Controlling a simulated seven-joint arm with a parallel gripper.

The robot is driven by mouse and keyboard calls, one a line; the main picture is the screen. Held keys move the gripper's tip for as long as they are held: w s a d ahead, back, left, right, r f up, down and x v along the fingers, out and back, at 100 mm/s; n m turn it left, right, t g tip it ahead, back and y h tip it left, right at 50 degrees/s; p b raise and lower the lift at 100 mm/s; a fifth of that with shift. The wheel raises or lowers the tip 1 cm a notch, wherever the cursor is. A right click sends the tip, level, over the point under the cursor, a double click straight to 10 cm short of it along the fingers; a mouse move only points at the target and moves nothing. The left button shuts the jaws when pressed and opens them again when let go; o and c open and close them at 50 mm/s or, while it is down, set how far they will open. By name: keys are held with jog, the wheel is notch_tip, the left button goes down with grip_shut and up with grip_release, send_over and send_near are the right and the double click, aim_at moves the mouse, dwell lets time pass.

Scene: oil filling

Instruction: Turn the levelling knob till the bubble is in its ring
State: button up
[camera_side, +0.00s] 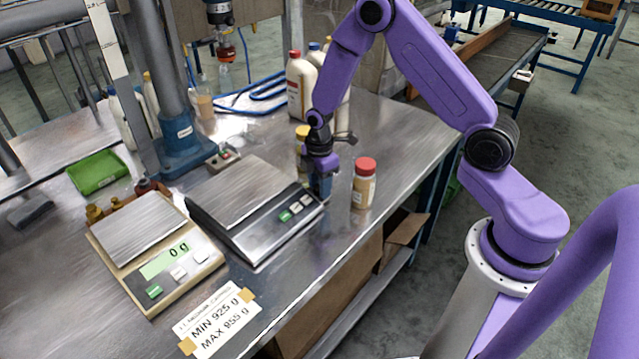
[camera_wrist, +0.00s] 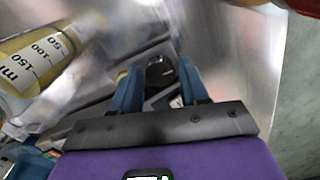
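A round black knob (camera_wrist: 160,72) shows between my fingertips in the wrist view, at a corner of a scale. My gripper (camera_side: 321,188) points down at the right end of the dark-framed scale (camera_side: 257,206) in the side view. In the wrist view, the two blue fingers of my gripper (camera_wrist: 161,78) stand apart on either side of the knob, with narrow gaps visible. I cannot tell how deep the knob sits between them. In the side view the gripper hides the knob. I cannot make out the bubble or its ring in either view.
A red-capped jar (camera_side: 364,183) stands close right of my gripper. A graduated vessel with yellow contents (camera_wrist: 38,62) is close on the left in the wrist view. A beige scale (camera_side: 157,252) reads 0 g. A MIN/MAX card (camera_side: 219,321) lies in front. The bench's right end is clear.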

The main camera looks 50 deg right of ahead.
notch_tip(320, 180, up, 17)
jog(key=shift+r, duration=0.2)
dwell(0.7)
jog(key=s+a+r, duration=0.2)
jog(key=s+a, duration=0.4)
jog(key=s, duration=0.1)
jog(key=s+a+r+m, duration=0.1)
jog(key=s+r+m, duration=0.1)
jog(key=s, duration=2.1)
jog(key=shift+a, duration=0.4)
jog(key=shift+w, duration=0.1)
